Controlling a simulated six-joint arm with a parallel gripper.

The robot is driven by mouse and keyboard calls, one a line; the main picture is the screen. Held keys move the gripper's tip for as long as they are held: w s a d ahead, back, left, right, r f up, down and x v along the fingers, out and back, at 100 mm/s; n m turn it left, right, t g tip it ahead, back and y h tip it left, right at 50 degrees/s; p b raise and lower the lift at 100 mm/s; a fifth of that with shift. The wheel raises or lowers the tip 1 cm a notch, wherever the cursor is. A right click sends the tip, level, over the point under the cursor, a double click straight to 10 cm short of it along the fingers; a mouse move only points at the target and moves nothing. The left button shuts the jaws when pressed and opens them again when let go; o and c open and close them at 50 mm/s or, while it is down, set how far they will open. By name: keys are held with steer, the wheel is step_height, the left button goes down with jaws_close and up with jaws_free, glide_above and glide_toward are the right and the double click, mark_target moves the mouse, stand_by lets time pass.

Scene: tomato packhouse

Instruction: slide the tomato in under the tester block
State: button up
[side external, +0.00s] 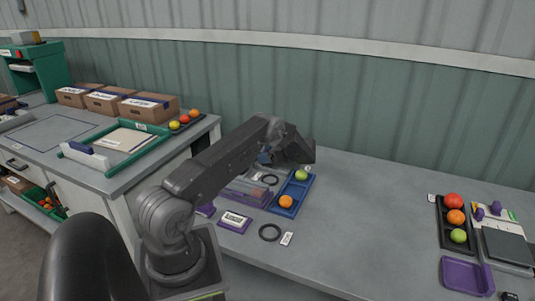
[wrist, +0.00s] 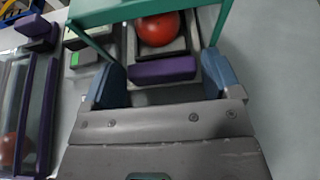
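In the wrist view a red tomato (wrist: 158,29) rests on a pale and dark carrier beneath or beside the green tester frame (wrist: 95,12); I cannot tell how far under it is. A purple block (wrist: 163,69) stands at the near side of the tomato. My gripper (wrist: 163,68) is open, its blue-grey fingers on either side of the purple block, with narrow gaps seen at both ends. In the side view my gripper (side external: 266,157) is low over the bench, its fingers mostly hidden by my arm. The tester is not clearly visible there.
A clear purple-edged box (wrist: 45,115) lies left in the wrist view. In the side view a blue tray (side external: 276,208) holds tomatoes near my arm. A dark tray (side external: 441,233) with tomatoes and a purple tray (side external: 462,275) lie at right. The bench between is clear.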

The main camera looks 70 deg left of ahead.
steer(key=c, duration=0.9)
steer(key=shift+s+a, duration=0.5)
steer(key=shift+c, duration=0.2)
steer(key=o, duration=1.2)
steer(key=shift+c, duration=0.2)
steer(key=shift+o, duration=0.6)
steer(key=shift+w+d, duration=0.35)
steer(key=v, duration=1.5)
steer(key=w+r+m+t+y, duration=0.2)
steer(key=w+r+m+t, duration=0.3)
steer(key=r, duration=0.3)
steer(key=w+d+r+m+t+y, duration=0.1)
steer(key=w+r+m+t+y, duration=0.2)
steer(key=r, duration=0.6)
steer(key=shift+w+d+r+m+t, duration=0.2)
steer(key=shift+w+m+t, duration=0.95)
steer(key=shift+m, duration=0.65)
